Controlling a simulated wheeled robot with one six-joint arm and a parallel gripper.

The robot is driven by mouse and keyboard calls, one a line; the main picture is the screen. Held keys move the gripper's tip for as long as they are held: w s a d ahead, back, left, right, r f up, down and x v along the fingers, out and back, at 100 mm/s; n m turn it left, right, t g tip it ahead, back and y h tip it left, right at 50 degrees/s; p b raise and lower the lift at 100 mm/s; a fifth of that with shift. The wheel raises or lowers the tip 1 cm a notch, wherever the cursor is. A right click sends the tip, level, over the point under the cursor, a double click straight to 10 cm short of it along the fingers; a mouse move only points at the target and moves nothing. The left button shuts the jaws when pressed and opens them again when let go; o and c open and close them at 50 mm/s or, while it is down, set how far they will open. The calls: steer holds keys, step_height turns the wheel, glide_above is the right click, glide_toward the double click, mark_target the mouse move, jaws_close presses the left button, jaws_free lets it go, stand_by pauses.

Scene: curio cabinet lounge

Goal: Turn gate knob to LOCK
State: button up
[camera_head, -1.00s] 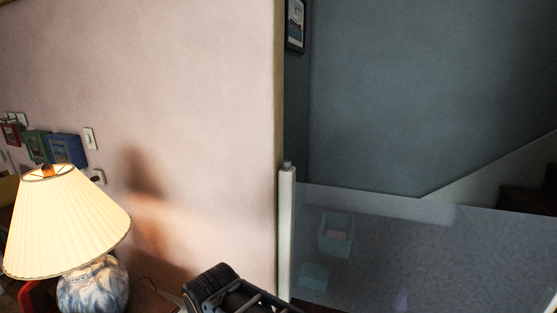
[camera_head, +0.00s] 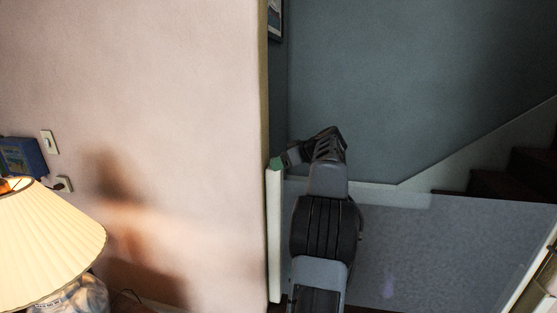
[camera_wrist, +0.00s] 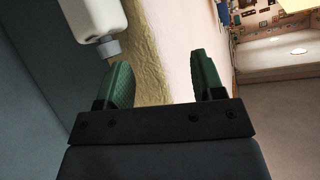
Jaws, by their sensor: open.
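The gate's white post (camera_head: 274,235) stands at the wall corner in the head view, with the mesh gate panel to its right. My gripper (camera_head: 279,162) is at the top of the post, its green fingertips hiding the knob there. In the wrist view, the small grey gate knob (camera_wrist: 108,48) is on the end of the white post (camera_wrist: 92,18) at the upper left. My open gripper (camera_wrist: 165,75) has two green fingers. The knob is beside the left finger, outside the space between the fingers, which looks empty. Whether the finger touches the knob is unclear.
The wall edge (camera_wrist: 150,50) lies behind the fingers in the wrist view. A lit lamp (camera_head: 48,235) stands at the lower left of the head view. The mesh gate panel (camera_head: 440,255) spans the right side, with stairs (camera_head: 515,175) behind it.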

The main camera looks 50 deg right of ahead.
steer(key=s+d+r+n+t, duration=0.15)
steer(key=s+d, duration=0.25)
steer(key=d, duration=0.4)
steer(key=shift+m+t+h, duration=0.25)
steer(key=shift+t+h, duration=0.1)
steer(key=shift+h, duration=0.05)
steer(key=p+x, duration=0.2)
steer(key=x, duration=0.4)
steer(key=p+x, duration=0.1)
steer(key=x, duration=0.6)
steer(key=shift+d+f+p, duration=0.1)
steer(key=shift+d+p, duration=0.15)
steer(key=shift+p, duration=0.15)
steer(key=shift+c, duration=0.3)
steer(key=c, duration=0.8)
steer(key=shift+f+b, duration=0.15)
steer(key=shift+b, duration=0.3)
steer(key=shift+c, duration=0.2)
